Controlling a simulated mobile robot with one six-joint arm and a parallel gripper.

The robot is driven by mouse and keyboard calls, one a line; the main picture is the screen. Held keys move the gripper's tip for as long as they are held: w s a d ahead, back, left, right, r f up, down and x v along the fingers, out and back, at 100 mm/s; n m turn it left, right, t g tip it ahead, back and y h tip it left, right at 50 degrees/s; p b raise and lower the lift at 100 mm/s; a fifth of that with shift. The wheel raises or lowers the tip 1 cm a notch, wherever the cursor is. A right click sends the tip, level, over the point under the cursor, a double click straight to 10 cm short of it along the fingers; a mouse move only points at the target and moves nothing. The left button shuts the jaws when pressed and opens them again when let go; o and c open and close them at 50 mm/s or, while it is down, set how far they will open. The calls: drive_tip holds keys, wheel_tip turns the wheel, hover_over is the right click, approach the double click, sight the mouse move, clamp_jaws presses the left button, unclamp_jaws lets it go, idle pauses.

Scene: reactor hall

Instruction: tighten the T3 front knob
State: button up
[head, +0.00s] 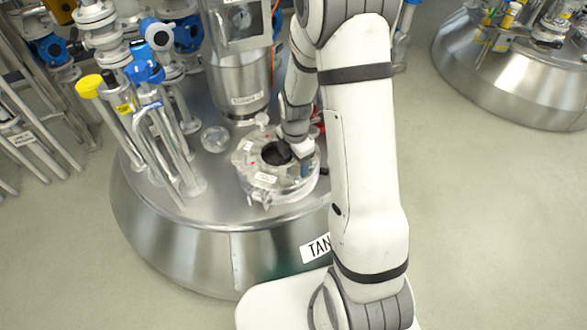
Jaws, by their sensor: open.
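A steel tank (185,235) fills the middle of the head view, with a label reading "TAN" before my arm covers the rest. On its top sits a round hatch (262,183) with a dark round centre and small knobs around its rim. The front knob (267,199) is on the near edge of the hatch, small and pale. My gripper (304,158) is over the right side of the hatch, apart from the front knob, and is open. Its fingertips are small and partly hidden, and I cannot tell whether they touch the hatch.
A steel column (238,80) stands behind the hatch. Several pipes with blue valves and a yellow cap (89,86) rise at the left of the tank top. A small round glass port (215,138) lies left of the hatch. Another tank (515,75) stands at the far right, with clear floor between.

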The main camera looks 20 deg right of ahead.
sight(295, 171)
drive_tip(key=shift+f+b, duration=0.3)
drive_tip(key=shift+f, duration=1.55)
drive_tip(key=c, duration=0.9)
drive_tip(key=shift+a, duration=0.2)
drive_tip(key=shift+c, duration=0.5)
drive_tip(key=shift+d, duration=0.15)
